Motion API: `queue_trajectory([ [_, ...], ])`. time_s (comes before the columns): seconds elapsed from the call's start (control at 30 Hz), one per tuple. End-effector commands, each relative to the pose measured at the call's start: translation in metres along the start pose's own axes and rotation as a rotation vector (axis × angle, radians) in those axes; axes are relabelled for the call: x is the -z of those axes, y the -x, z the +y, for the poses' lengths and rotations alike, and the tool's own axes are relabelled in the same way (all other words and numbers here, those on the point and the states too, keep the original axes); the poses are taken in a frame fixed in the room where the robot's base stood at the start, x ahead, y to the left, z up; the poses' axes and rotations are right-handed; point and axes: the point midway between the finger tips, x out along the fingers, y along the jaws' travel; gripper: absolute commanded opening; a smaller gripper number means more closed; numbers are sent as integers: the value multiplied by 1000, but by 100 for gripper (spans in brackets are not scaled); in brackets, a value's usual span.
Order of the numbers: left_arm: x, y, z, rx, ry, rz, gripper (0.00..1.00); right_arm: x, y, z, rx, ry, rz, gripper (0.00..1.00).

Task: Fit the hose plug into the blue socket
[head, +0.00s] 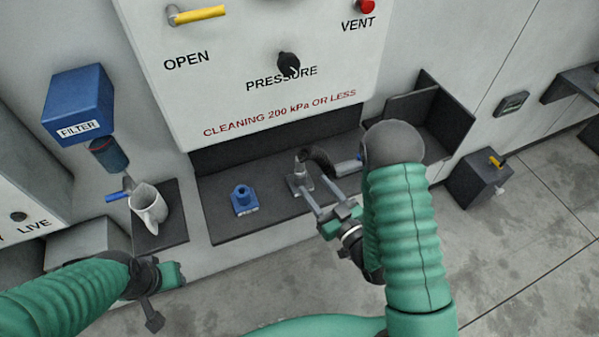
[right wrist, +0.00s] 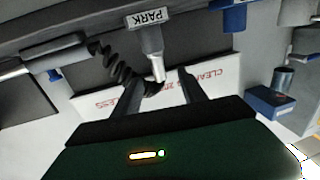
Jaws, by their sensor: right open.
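The blue socket (head: 243,199) stands on the dark shelf, left of my right gripper. The grey hose plug (head: 301,180) stands on the shelf to the right of the socket, by the black hose. In the right wrist view the plug's silver end (right wrist: 158,68) shows at a grey holder marked PARK (right wrist: 148,30). My right gripper (head: 313,182) is open at the plug, and its fingers (right wrist: 161,76) appear on either side of it. I cannot tell whether they touch it. My left gripper (head: 171,275) is low at the left, away from the plug; its jaws are unclear.
A white jug (head: 148,207) stands on a dark ledge (head: 172,230) left of the shelf (head: 225,225). A blue FILTER box (head: 78,100) is on the wall above. The coiled black hose (right wrist: 118,68) runs close beside my right fingers. The shelf between socket and plug is clear.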

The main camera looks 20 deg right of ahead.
Motion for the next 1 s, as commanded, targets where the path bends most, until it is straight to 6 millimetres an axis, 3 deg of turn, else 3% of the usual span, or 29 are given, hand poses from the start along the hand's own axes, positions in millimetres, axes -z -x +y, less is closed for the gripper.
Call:
queue_trajectory([
  [0.3,-16,-66,0,0,0,0,36,-4,-48,0,-5,-4,22,50],
  [0.5,-25,-105,0,0,0,0,36,-4,-67,0,-3,-3,19,50],
  [0.73,-26,-111,0,0,0,0,36,7,-79,1,-5,-5,13,50],
  [1.0,-25,-105,0,0,0,0,36,13,-122,4,-5,-5,10,50],
])
